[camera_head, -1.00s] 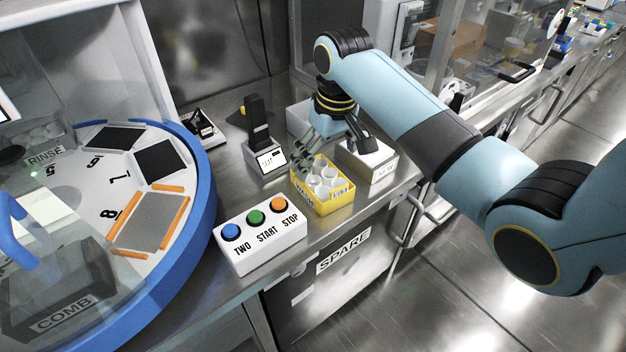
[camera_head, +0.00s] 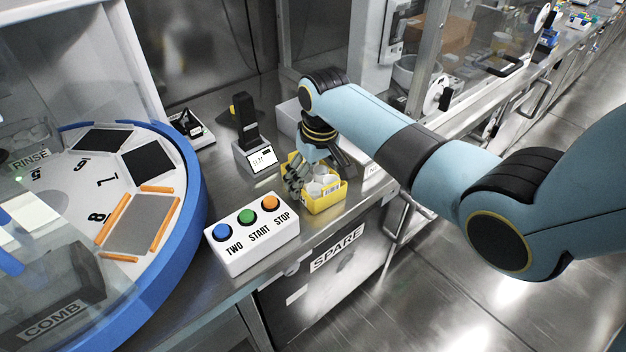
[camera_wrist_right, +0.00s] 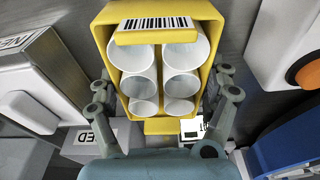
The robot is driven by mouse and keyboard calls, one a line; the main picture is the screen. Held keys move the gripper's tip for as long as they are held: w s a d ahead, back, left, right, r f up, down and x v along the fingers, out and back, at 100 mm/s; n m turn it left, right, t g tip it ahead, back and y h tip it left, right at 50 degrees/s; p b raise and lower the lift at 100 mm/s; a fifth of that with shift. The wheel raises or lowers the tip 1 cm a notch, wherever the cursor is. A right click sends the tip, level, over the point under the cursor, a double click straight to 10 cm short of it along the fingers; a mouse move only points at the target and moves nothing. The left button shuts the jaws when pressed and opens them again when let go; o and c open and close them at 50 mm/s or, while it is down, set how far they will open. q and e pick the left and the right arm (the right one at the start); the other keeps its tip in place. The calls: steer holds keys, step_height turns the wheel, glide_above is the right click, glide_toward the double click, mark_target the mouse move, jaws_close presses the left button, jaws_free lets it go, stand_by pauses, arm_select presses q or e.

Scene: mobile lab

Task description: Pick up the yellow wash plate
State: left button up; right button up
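The yellow wash plate (camera_head: 325,205) is a small yellow box on the steel counter, holding white round cups and carrying a barcode label. In the right wrist view the plate (camera_wrist_right: 111,57) fills the upper middle, its near end towards me. My right gripper (camera_head: 320,172) is low over the plate in the head view. In the wrist view the right gripper (camera_wrist_right: 164,88) is open, one finger on each side of the plate's near part. Whether the fingers touch its walls cannot be told. My left gripper is not in view.
A white button box (camera_head: 252,245) stands in front-left of the plate. A black device with a small display (camera_head: 262,160) stands behind-left. A white box labelled NEW (camera_wrist_right: 40,85) is close beside the plate. A blue-rimmed round machine (camera_head: 195,200) fills the left side.

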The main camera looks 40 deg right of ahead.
steer(key=c, duration=0.6)
steer(key=shift+r, duration=0.1)
